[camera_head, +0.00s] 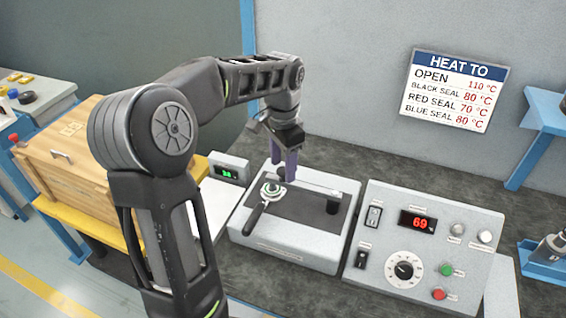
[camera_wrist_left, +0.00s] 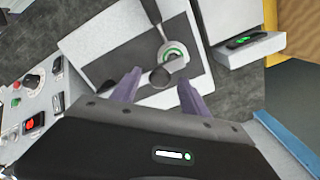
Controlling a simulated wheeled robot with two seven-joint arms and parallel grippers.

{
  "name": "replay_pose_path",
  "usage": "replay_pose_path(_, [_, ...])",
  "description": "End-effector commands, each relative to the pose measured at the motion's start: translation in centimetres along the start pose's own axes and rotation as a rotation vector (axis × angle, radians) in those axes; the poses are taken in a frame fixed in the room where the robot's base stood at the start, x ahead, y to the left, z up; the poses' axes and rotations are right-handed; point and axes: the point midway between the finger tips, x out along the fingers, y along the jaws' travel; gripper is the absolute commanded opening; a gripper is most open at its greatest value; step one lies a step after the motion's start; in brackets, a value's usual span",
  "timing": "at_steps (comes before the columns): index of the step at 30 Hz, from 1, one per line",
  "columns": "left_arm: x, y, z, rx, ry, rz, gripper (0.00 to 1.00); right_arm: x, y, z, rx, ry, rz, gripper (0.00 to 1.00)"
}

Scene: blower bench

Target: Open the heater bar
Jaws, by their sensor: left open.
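The heater unit is a white box (camera_head: 285,255) with a dark top plate. A pale heater bar (camera_head: 312,187) lies across the plate, with a dark post (camera_head: 333,204) at its right end and a dark round knob (camera_head: 282,173) near its left end. A black-handled lever with a green ring (camera_head: 268,194) sits in front of the knob. My left gripper (camera_head: 284,178) has purple fingers pointing down at the knob end. In the left wrist view, the open gripper (camera_wrist_left: 159,80) has the knob (camera_wrist_left: 160,77) between its fingertips; I cannot tell whether they touch. My right gripper is not in view.
A control box (camera_head: 420,240) at right has a red display reading 69, a dial and buttons. A small green display box (camera_head: 229,168) stands left of the unit. A wooden crate (camera_head: 70,165) is at left. A wall sign (camera_head: 455,90) lists heat settings, "OPEN 110 °C" among them.

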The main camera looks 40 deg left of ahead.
Motion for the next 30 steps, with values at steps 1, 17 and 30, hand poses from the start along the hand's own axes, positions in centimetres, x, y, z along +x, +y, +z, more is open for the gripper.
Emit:
replay_pose_path(1, [-0.01,0.0,0.0,0.0,0.0,0.0,0.53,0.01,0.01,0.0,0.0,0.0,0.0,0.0])
replay_pose_path(17, [-0.04,0.01,0.0,0.0,0.0,0.0,0.12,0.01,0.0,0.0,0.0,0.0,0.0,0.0])
replay_pose_path(30, [-0.05,0.01,-0.01,0.0,0.0,0.0,0.0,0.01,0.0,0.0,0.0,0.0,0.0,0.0])
